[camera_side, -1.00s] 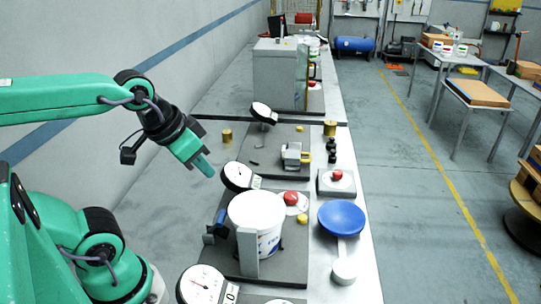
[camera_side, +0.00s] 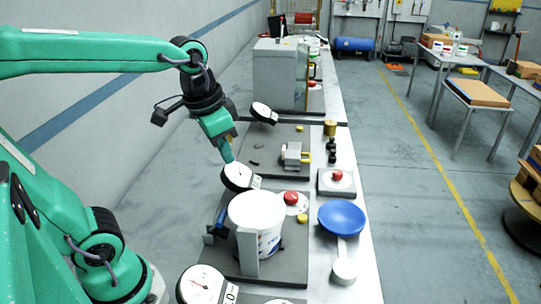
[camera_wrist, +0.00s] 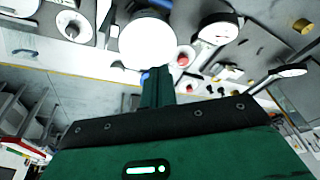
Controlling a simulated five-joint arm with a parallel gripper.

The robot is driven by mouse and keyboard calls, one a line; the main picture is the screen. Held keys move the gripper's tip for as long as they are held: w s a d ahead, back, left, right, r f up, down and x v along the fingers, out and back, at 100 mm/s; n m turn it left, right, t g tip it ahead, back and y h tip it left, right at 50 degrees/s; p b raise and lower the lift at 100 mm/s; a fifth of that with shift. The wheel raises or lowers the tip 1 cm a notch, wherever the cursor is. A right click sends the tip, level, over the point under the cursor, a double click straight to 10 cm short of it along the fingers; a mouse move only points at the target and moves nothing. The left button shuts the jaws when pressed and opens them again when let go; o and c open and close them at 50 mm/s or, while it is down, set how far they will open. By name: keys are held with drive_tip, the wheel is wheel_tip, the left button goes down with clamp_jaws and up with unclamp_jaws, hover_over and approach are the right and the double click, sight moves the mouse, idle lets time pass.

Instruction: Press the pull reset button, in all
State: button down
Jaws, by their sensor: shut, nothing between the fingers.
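One red button (camera_side: 291,198) sits on a round white base beside a white bucket (camera_side: 257,220). A second red button (camera_side: 337,175) sits on a square grey block further back to the right. I cannot read any label naming either one. My gripper (camera_side: 228,158) is shut and empty, pointing down just behind the dial gauge (camera_side: 238,177) in the side view, to the left of both buttons. In the wrist view, my gripper (camera_wrist: 157,85) points toward the bucket (camera_wrist: 147,42), with a red button (camera_wrist: 183,60) to its right.
A blue bowl (camera_side: 341,219) and a white cup (camera_side: 344,271) stand along the bench's right edge. Another dial gauge (camera_side: 204,284) is at the front. A grey clamp-like fixture (camera_side: 292,155) and a brass cylinder (camera_side: 330,128) are behind.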

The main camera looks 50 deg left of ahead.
drive_tip(key=w+m+g, duration=0.2)
drive_tip(key=w+g, duration=0.1)
drive_tip(key=w, duration=0.3)
drive_tip(key=m+g, duration=0.6)
drive_tip(key=g, duration=0.1)
hover_over(305, 216)
wheel_tip(305, 216, down, 13)
drive_tip(key=shift+y, duration=0.4)
drive_tip(key=shift+f, duration=0.2)
drive_tip(key=shift+s+f, duration=0.1)
drive_tip(key=shift+f, duration=4.15)
drive_tip(key=shift+f, duration=0.2)
drive_tip(key=shift+f, duration=0.25)
